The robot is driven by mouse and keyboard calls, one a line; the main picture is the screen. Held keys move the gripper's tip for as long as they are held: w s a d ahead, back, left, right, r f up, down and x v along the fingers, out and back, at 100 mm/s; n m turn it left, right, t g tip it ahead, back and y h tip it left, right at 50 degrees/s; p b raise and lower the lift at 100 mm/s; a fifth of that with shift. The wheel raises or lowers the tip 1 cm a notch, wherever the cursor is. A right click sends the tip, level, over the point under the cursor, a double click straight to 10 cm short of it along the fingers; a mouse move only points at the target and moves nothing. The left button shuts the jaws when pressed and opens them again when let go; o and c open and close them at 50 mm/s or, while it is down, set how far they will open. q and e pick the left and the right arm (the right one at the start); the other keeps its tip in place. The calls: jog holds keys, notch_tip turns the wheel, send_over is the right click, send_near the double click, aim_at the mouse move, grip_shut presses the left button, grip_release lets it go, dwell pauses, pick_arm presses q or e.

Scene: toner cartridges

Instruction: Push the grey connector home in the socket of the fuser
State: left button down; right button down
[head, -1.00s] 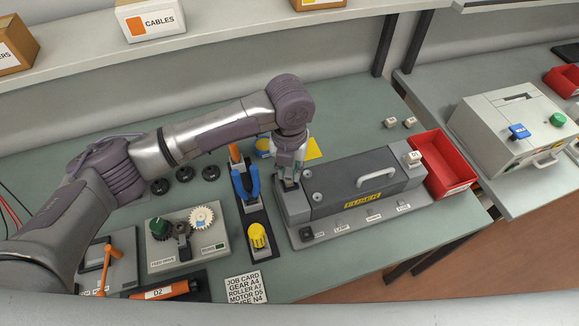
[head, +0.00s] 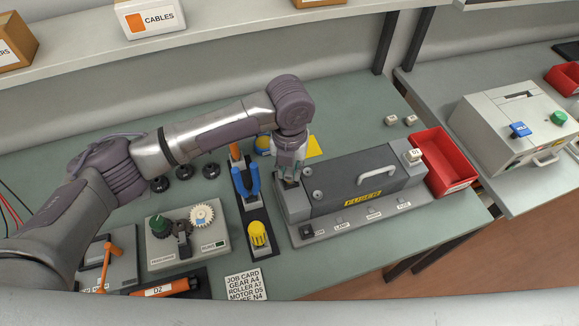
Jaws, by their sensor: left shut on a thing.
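The fuser (head: 365,187) is a dark grey box with a white handle and a yellow label, on a grey base on the bench. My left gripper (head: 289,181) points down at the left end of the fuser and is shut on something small. The grey connector is mostly hidden between the fingers there, and the socket is hidden too. I cannot tell how deep the connector sits. My right gripper is not in view.
A red bin (head: 447,162) stands right of the fuser. Blue-handled pliers (head: 246,185) and a yellow knob (head: 258,233) are close on the left. A gear unit (head: 187,236) lies further left. Two small light blocks (head: 400,120) lie behind the fuser.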

pick_arm(q)
jog(key=shift+f, duration=0.5)
jog(key=c, duration=0.9)
grip_release()
notch_tip(320, 180, up, 12)
